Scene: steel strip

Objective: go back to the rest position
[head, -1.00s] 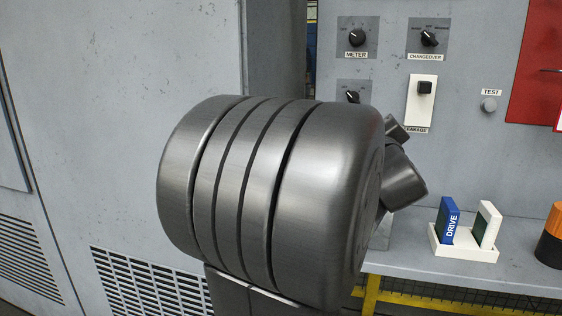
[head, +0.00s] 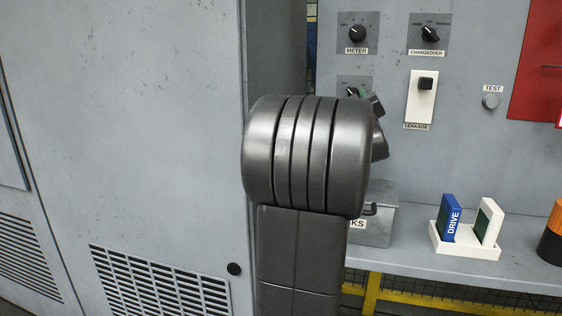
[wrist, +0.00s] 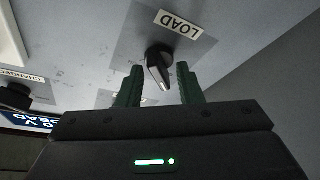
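In the wrist view my gripper (wrist: 160,68) has its two green fingers apart, with nothing held between them. Beyond the fingertips is a black rotary knob (wrist: 158,60) on a grey plate labelled LOAD. I cannot tell the exact gap between fingers and knob, but the knob looks apart from them. In the head view my own dark arm stands in the middle and hides most of the gripper and the panel behind it.
The grey panel carries the METER knob (head: 357,34), CHANGEOVER knob (head: 431,34), LEAKAGE switch (head: 422,97) and TEST button (head: 491,101).

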